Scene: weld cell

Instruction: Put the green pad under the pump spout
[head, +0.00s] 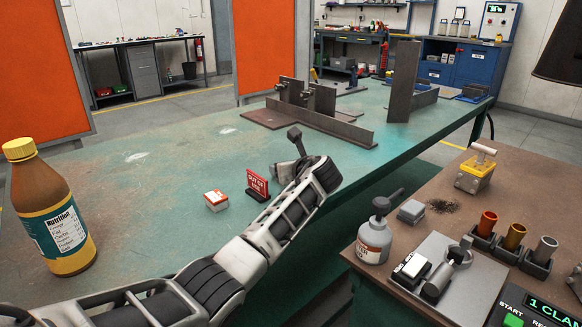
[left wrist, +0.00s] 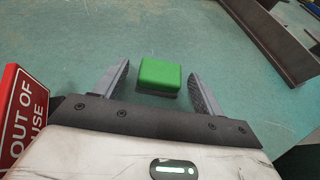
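The green pad (left wrist: 159,76) is a small green block with a dark underside, lying on the teal table in the left wrist view. My left gripper (left wrist: 158,80) is open, with one finger on each side of the pad and a gap at both sides. In the head view my left gripper (head: 286,160) is low over the table's middle, and I cannot make out the pad there. The pump bottle (head: 373,244), white with a grey pump head, stands on the brown bench at right; its spout (head: 396,194) points up and right. My right gripper is not in view.
A red out-of-use sign (head: 257,185) and a small red-white box (head: 216,200) stand close left of my gripper. A brown bottle (head: 48,210) is at far left. Metal plates (head: 330,122) stand behind. A grey block (head: 411,211) and dark grains (head: 442,206) lie beside the pump.

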